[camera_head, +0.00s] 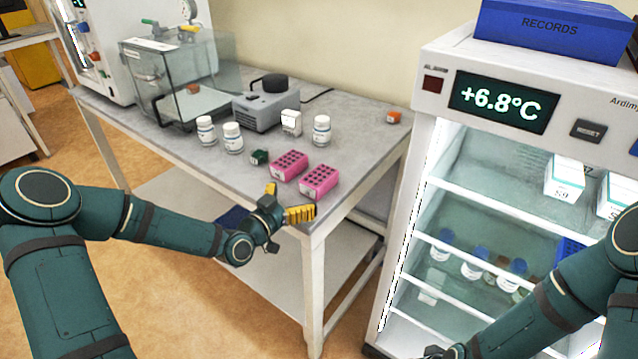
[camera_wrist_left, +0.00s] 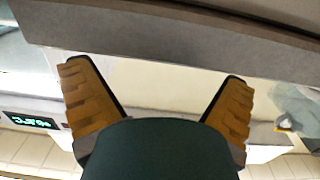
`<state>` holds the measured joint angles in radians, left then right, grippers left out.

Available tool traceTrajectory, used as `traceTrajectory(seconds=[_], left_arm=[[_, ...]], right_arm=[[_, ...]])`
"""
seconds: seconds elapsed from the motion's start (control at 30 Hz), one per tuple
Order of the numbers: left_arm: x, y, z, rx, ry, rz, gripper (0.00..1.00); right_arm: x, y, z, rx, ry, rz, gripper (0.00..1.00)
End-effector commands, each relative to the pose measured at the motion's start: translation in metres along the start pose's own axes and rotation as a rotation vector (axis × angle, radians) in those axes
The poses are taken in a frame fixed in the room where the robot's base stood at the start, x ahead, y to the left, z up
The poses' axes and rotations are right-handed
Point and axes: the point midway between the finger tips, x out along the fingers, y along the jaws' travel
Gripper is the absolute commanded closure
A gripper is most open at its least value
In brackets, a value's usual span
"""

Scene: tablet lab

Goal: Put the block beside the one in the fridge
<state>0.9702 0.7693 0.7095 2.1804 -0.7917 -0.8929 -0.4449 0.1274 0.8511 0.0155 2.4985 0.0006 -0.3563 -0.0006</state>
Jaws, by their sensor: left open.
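Two pink blocks with rows of dark holes stand near the table's front corner: a left one (camera_head: 290,166) and a right one (camera_head: 319,181). My left gripper (camera_head: 287,203) is open and empty at the table's front edge, just in front of the pink blocks and apart from them. In the left wrist view its yellow fingers (camera_wrist_left: 157,72) are spread with nothing between them. The fridge (camera_head: 500,165) stands at the right. A blue item (camera_head: 571,249) shows on its middle shelf, partly hidden by my right arm; I cannot tell whether it is a block.
The grey table (camera_head: 352,150) also holds white bottles (camera_head: 322,131), a small green block (camera_head: 259,158), an orange item (camera_head: 394,117), a grey device (camera_head: 268,105) and a glass tank (camera_head: 170,80). Fridge shelves hold blue-capped bottles (camera_head: 474,262) and white boxes (camera_head: 564,178).

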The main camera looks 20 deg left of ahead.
Motion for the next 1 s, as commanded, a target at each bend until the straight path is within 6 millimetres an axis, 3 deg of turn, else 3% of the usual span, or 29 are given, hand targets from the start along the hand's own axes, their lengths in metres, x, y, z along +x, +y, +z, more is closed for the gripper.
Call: traceTrajectory(seconds=[0.4, 0.73, 0.97, 1.0], left_arm=[[0.047, 0.001, -0.004, -0.001, 0.001, 0.002, 0.0], [0.054, 0.0, -0.005, -0.001, 0.0, 0.0, 0.0], [0.053, 0.0, -0.005, 0.0, 0.0, 0.0, 0.81], [0.053, 0.0, -0.005, 0.0, 0.0, 0.0, 0.81]], right_arm=[[0.008, 0.003, -0.001, -0.001, 0.004, 0.0, 1.0], [0.008, 0.003, -0.001, -0.001, 0.005, 0.0, 1.0], [0.008, 0.003, -0.001, -0.001, 0.005, 0.0, 1.0], [0.008, 0.003, -0.001, -0.001, 0.005, 0.0, 1.0]])
